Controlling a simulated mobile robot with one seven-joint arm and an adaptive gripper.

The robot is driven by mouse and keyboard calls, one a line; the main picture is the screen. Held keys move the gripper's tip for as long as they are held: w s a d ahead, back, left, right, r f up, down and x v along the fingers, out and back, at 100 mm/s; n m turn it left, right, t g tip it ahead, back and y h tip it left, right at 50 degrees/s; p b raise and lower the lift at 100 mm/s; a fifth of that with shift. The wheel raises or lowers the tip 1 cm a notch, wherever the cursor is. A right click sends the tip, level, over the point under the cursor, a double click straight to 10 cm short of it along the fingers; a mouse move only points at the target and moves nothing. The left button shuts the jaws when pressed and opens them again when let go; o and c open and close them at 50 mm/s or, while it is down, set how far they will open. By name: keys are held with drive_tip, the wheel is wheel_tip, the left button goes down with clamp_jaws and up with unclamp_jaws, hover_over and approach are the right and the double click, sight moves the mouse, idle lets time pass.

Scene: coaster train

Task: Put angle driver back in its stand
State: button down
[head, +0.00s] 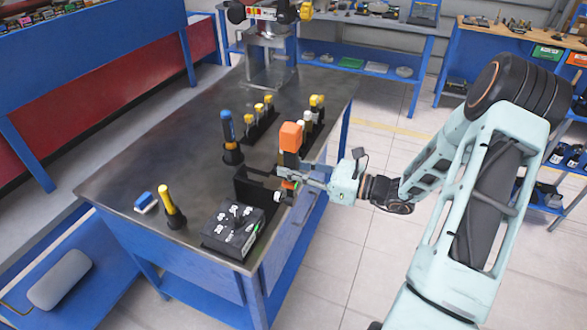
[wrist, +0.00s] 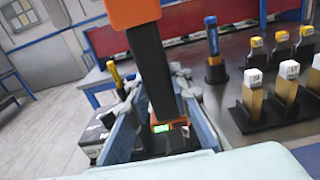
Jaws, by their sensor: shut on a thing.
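The angle driver has an orange top (head: 291,136) and a dark body, and stands roughly upright in the head view. My gripper (head: 290,173) is shut on its body at the table's right edge. In the wrist view the driver's dark shaft (wrist: 151,75) runs between the two fingers of my gripper (wrist: 160,110), with a small green light low on it. A black bracket (head: 250,190), which looks like the stand, is just left of the driver in the head view. Whether the driver touches or sits in it, I cannot tell; the fingers hide the lower end.
A black control box (head: 233,230) stands at the table's near corner. A blue-handled tool (head: 228,128) and rows of yellow- and white-topped tools stand behind. A yellow-handled tool (head: 170,207) and a blue-white block (head: 146,202) are at left. The left middle of the tabletop is clear.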

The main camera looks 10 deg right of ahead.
drive_tip(key=x, duration=1)
drive_tip(key=shift+r+b, duration=0.35)
drive_tip(key=shift+b, duration=0.1)
idle(3.3)
drive_tip(key=shift+a+f+b, duration=0.1)
drive_tip(key=shift+f+b, duration=0.5)
drive_tip(key=shift+f, duration=0.25)
idle(1.2)
drive_tip(key=c, duration=1.7)
unclamp_jaws()
drive_tip(key=shift+o, duration=0.2)
drive_tip(key=v, duration=1.2)
